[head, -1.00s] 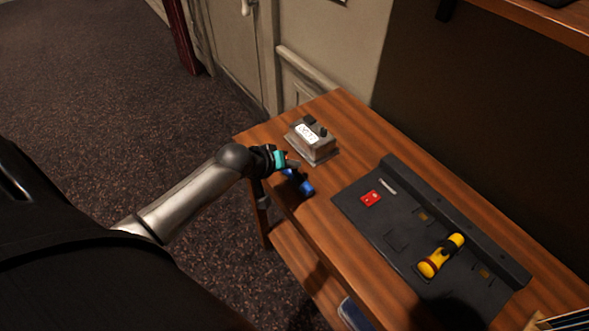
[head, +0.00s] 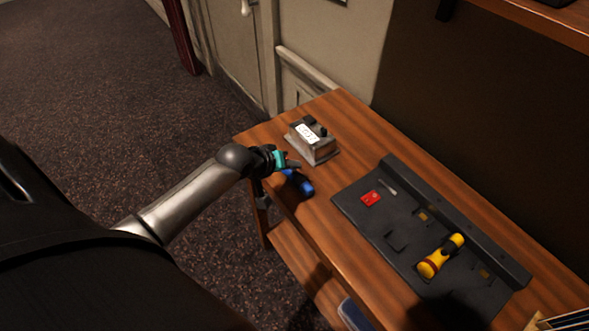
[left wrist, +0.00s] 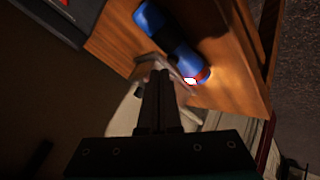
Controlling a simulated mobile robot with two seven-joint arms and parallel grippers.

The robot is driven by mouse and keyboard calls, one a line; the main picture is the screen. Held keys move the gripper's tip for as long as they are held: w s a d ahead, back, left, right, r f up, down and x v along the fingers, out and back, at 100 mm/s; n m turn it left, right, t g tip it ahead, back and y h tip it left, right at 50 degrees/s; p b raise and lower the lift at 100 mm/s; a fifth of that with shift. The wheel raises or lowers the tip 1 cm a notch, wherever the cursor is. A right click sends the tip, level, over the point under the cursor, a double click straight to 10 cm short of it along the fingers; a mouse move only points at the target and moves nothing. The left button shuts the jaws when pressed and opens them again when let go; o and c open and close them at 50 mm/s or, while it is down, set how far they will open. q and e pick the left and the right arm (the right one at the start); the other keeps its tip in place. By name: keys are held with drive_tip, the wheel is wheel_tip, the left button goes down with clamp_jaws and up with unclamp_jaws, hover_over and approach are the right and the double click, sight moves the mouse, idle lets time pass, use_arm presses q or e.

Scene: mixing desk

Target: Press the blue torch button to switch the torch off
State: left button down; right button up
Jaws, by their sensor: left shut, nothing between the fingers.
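The blue torch (head: 305,186) lies on its side on the wooden desk, partly hidden under my left gripper (head: 291,164). In the left wrist view the torch (left wrist: 162,30) shows a blue body, a dark middle band and a red-rimmed end with a bright white spot. I cannot make out its button. My left gripper (left wrist: 157,80) is shut and empty. Its fingertips are close to the torch's bright end; I cannot tell whether they touch it. My right gripper is not in view.
The desk (head: 308,217) is bare between torch and tray. Its left edge is near my gripper.

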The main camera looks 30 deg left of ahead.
sight(292, 176)
use_arm(q)
drive_tip(key=shift+f, duration=0.1)
drive_tip(key=shift+f, duration=0.45)
idle(0.5)
drive_tip(key=shift+r+p, duration=0.55)
drive_tip(key=shift+p, duration=0.25)
wheel_tip(292, 176, up, 6)
drive_tip(key=p, duration=0.7)
